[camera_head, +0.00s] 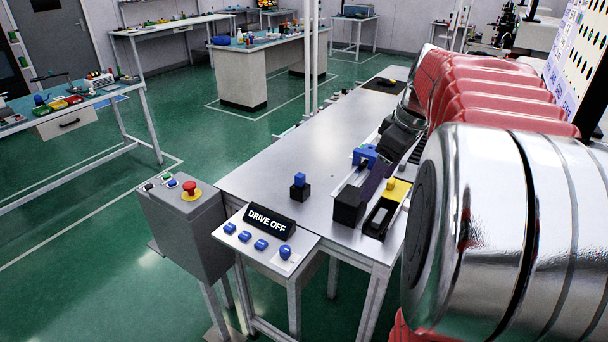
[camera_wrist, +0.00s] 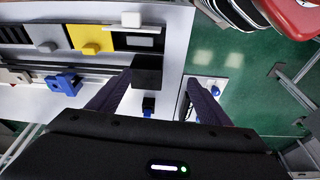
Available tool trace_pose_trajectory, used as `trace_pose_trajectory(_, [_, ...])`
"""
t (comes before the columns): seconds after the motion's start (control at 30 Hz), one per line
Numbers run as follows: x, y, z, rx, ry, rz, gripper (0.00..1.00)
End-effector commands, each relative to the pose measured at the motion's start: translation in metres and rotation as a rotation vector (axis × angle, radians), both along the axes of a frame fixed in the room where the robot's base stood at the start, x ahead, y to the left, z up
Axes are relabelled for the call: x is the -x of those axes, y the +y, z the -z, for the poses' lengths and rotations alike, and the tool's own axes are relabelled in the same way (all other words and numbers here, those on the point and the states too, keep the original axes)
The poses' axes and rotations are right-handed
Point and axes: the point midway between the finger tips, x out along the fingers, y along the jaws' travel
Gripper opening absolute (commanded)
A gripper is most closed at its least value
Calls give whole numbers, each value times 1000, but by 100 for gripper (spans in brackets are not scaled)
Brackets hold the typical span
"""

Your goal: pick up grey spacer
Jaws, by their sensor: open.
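My gripper (camera_wrist: 160,78) is open in the wrist view, with its two dark fingers wide apart and nothing held between them. A grey piece with a small knob (camera_wrist: 45,47) lies in the dark fixture at the upper left, left of a yellow block (camera_wrist: 90,45). A paler grey-white piece (camera_wrist: 132,19) lies further right; I cannot tell for sure which is the grey spacer. Both are apart from the fingers. In the head view the yellow block (camera_head: 398,190) shows beside my arm, and no grey spacer can be made out there.
A black end block (camera_wrist: 147,72) lies near the left finger. A blue clamp (camera_wrist: 64,83) sits on the rail, and a black post with a blue top (camera_head: 299,186) stands on the bench (camera_head: 290,140). A DRIVE OFF panel (camera_head: 270,222) is at the front. The bench's left part is clear.

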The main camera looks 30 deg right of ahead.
Motion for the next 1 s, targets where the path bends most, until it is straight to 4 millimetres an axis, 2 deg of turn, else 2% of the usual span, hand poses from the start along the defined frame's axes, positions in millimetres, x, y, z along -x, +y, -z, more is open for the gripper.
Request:
trace_pose_trajectory(0.03, [3, -20, 2, -8, -2, -8, 72])
trace_pose_trajectory(0.1, [7, -40, 3, -15, -6, -36, 72])
trace_pose_trajectory(0.2, [13, -61, 5, -22, -15, -64, 72])
trace_pose_trajectory(0.3, [16, -71, 6, -25, -20, -80, 72])
trace_pose_trajectory(0.73, [15, -71, 9, -25, -21, -89, 72])
trace_pose_trajectory(0.87, [12, -70, 20, -26, -21, -89, 72])
trace_pose_trajectory(1.0, [6, -66, 40, -27, -19, -90, 72])
